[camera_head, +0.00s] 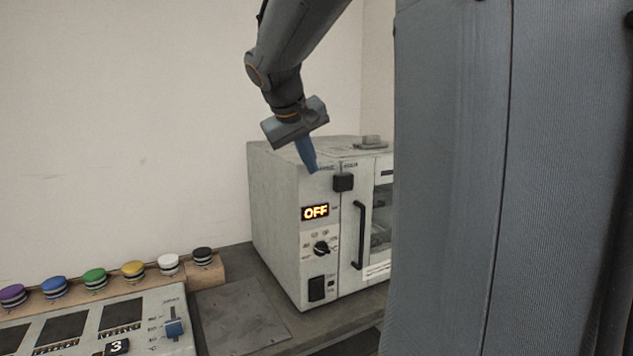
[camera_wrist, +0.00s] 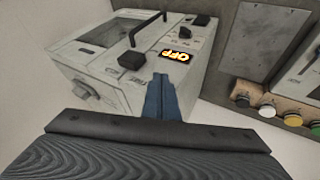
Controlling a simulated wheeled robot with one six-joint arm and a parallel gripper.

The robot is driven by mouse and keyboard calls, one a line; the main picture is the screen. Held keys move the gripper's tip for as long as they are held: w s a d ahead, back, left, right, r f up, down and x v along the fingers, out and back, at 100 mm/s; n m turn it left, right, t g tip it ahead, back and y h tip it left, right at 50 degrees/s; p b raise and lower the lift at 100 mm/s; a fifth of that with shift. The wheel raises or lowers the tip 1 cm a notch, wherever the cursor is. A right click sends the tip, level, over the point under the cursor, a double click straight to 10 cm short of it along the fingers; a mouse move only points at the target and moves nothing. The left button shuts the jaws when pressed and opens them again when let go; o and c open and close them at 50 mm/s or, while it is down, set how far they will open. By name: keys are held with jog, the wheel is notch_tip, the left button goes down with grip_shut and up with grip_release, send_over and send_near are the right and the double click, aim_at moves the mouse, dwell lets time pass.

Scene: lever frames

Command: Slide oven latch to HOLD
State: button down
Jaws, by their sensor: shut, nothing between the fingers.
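The white box oven (camera_head: 275,190) stands on the bench, its display (camera_head: 315,212) reading OFF. The black latch block (camera_head: 343,182) sits at the top of its front, between the control strip and the door; it also shows in the wrist view (camera_wrist: 131,61). My gripper (camera_head: 313,171) is shut and empty, its blue fingers pointing down near the top front edge, left of the latch. In the wrist view the fingertips (camera_wrist: 160,77) lie just right of the latch and seem apart from it. The small lettering near the latch is unreadable.
A black door handle (camera_head: 359,236), a dial (camera_head: 321,248) and a black switch (camera_head: 317,289) are on the oven front. My grey body hides the right side.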

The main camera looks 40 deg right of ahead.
jog(key=shift+b+v, duration=0.3)
jog(key=shift+v, duration=1.5)
jog(key=shift+f, duration=0.1)
